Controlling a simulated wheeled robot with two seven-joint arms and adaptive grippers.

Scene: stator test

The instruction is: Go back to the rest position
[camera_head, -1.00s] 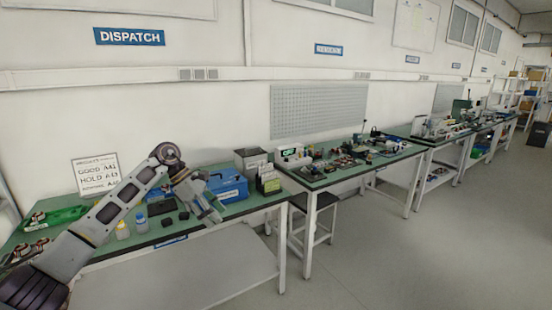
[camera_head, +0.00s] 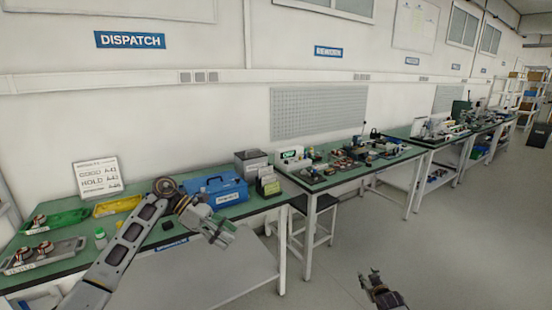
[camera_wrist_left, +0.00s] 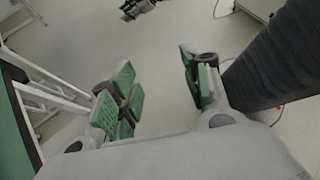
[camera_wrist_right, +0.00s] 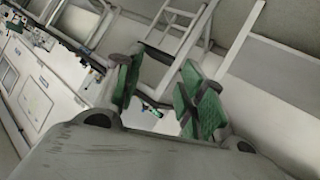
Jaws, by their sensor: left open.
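My left arm comes in from the left in the head view. Its gripper (camera_head: 222,232) hangs in front of the dispatch bench's front edge, clear of the bench top. In the left wrist view its green-padded fingers (camera_wrist_left: 158,88) are apart, with only floor between them. My right gripper (camera_head: 368,282) shows low in the head view, over the bare floor to the right. In the right wrist view its green-padded fingers (camera_wrist_right: 158,88) are apart and nothing is held between them.
The dispatch bench (camera_head: 262,205) carries a blue toolbox (camera_head: 215,190), a grey tray (camera_head: 40,256) with parts, green and yellow bins (camera_head: 118,205), a small bottle (camera_head: 100,238) and a sign (camera_head: 98,178). A stool (camera_head: 318,228) stands between benches. The floor (camera_head: 450,240) at right is open.

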